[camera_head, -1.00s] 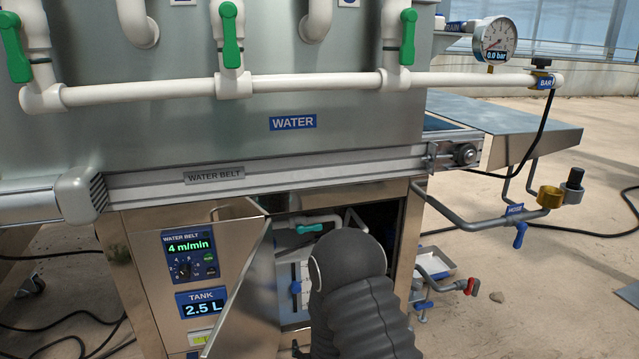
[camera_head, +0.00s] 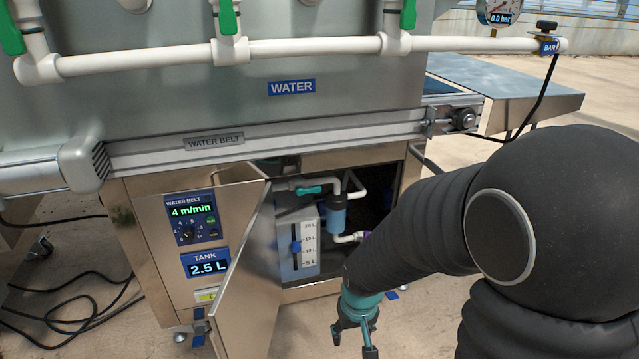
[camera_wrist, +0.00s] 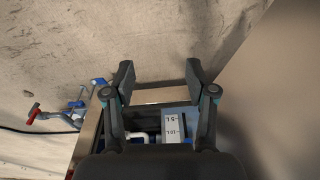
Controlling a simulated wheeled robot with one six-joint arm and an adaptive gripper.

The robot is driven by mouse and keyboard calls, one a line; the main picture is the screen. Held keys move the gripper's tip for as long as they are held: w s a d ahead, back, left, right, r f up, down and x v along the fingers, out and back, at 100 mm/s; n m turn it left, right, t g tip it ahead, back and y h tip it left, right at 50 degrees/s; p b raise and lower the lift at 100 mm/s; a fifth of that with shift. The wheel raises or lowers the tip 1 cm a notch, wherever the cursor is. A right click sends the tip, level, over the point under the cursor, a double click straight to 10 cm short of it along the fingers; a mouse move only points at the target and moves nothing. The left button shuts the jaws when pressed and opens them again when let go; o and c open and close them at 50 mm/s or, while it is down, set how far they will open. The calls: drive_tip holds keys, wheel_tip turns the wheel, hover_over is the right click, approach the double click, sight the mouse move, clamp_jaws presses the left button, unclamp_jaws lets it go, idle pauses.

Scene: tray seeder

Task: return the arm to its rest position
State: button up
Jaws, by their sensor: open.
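My arm reaches in from the right of the head view, in a dark ribbed sleeve. My gripper (camera_head: 357,338) hangs at its end, pointing down, in front of the open cabinet under the machine. In the wrist view my gripper (camera_wrist: 160,80) has its two fingers spread wide, with nothing between them. The open cabinet holds a tank with a level scale (camera_head: 308,245), which also shows in the wrist view (camera_wrist: 174,128) beyond the fingers. The fingers look clear of the cabinet.
The cabinet door (camera_head: 246,275) stands open left of my gripper. A white pipe (camera_head: 300,49) crosses above. A side table (camera_head: 520,95) stands at the right. Valves with red and blue handles (camera_wrist: 60,110) show in the wrist view.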

drive_tip(key=s+d+r+t+p, duration=0.1)
drive_tip(key=s+d+r, duration=0.2)
drive_tip(key=r, duration=0.6)
drive_tip(key=s+d+r+m+t+p, duration=0.1)
drive_tip(key=s+d+r+p, duration=0.1)
drive_tip(key=s+r, duration=0.3)
drive_tip(key=s+d+r+m+t+p, duration=0.1)
drive_tip(key=s+d+r+t+p, duration=0.1)
drive_tip(key=r, duration=1.1)
drive_tip(key=shift+s+d+r, duration=0.4)
drive_tip(key=shift+s+d, duration=0.5)
drive_tip(key=shift+s, duration=0.25)
drive_tip(key=shift+c, duration=1.4)
drive_tip(key=shift+a+f, duration=0.1)
drive_tip(key=shift+a, duration=0.05)
